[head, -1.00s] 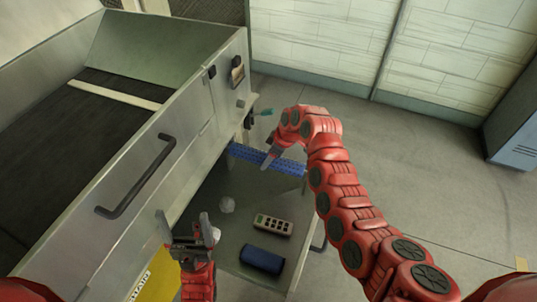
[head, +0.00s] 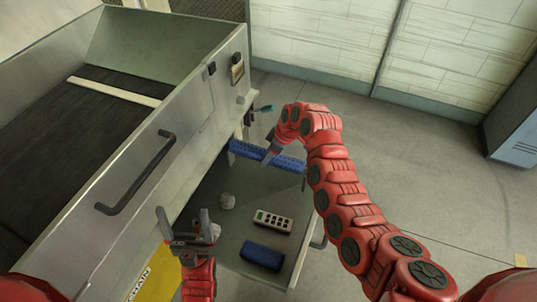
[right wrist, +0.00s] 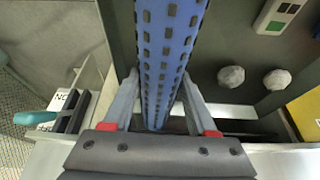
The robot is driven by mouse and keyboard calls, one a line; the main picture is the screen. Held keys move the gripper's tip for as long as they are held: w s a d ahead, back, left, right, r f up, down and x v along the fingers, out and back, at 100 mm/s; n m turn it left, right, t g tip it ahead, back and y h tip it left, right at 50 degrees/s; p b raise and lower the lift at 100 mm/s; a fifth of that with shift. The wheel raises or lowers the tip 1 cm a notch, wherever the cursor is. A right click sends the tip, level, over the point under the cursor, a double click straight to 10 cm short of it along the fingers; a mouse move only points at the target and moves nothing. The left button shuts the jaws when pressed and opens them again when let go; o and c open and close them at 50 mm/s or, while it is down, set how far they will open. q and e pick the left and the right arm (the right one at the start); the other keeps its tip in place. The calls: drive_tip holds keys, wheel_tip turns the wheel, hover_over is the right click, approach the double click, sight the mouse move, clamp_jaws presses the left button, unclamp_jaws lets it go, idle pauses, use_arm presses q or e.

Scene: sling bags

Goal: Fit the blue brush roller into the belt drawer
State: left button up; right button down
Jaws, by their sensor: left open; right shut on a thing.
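The blue brush roller (head: 248,150) is a long blue bar with dark bristle tufts. My right gripper (head: 270,155) is shut on it and holds it roughly level above the open drawer (head: 228,245). In the right wrist view the roller (right wrist: 165,50) runs lengthwise between the two fingers, and its near end shows by the gripper's palm. The grey drawer stands out from beneath the metal housing; part of it is hidden by the housing and my left arm. My left gripper (head: 187,222) is open, at the drawer's near left side, away from the roller.
The drawer holds a grey remote-like device (head: 272,220), a dark blue case (head: 262,255) and crumpled balls (head: 227,200). The metal housing (head: 205,115) with a black handle (head: 140,172) stands left. A teal-tipped part (head: 265,108) sticks out near the roller.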

drive_tip(key=shift+f, duration=1.7)
idle(0.3)
drive_tip(key=shift+c, duration=0.6)
unclamp_jaws()
drive_tip(key=v, duration=1.2)
